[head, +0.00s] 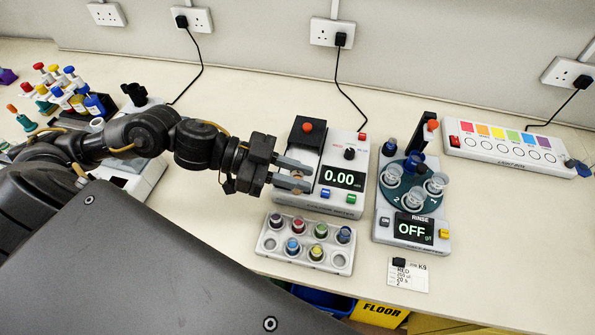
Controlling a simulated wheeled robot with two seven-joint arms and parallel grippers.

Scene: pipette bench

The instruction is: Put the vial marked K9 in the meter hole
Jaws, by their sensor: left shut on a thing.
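My left gripper (298,176) reaches in from the left, its two fingers over the left side of the meter (345,203), which reads 0.00. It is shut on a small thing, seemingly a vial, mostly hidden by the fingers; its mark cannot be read. The meter hole cannot be made out; the gripper covers that area. A white vial rack (262,233) stands in front of the meter with several capped vials and two empty holes in its near row. Vial marks are too small to read. A card (408,275) at the right shows K9 and RED. My right gripper is not in view.
A rinse device (412,228) reading OFF, with clear cups on a turntable, stands right of the meter. A colour-strip box (510,150) lies at the back right. The front right bench is clear.

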